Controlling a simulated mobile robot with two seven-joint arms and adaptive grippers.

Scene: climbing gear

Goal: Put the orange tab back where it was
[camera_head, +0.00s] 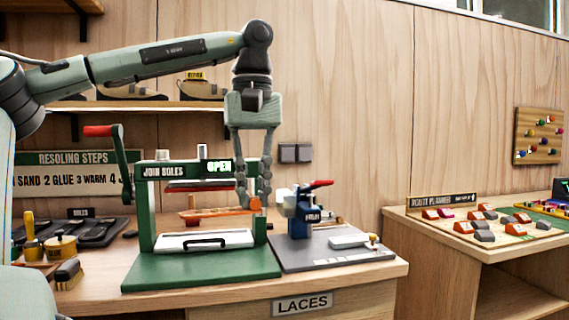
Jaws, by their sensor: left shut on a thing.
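My left gripper (254,202) comes down from above at the right side of the green sole press (147,225). Its fingers are closed on the right end of the orange tab (222,212), a flat orange piece that reaches left into the press opening. The tab lies below the red-edged upper plate (200,187) and above the white drawer (204,240) with a black handle. The fingers partly cover the tab's right end. I cannot tell whether the tab touches the press. The press display (219,168) reads OPEN. My right gripper is not in view.
A red-handled crank (100,131) stands on the press's left. A blue clamp tool (298,215) with a red lever stands close on the right, on a grey plate (325,262). Brushes and a yellow pot (60,248) are at left. A route planner board (490,222) lies on the right bench.

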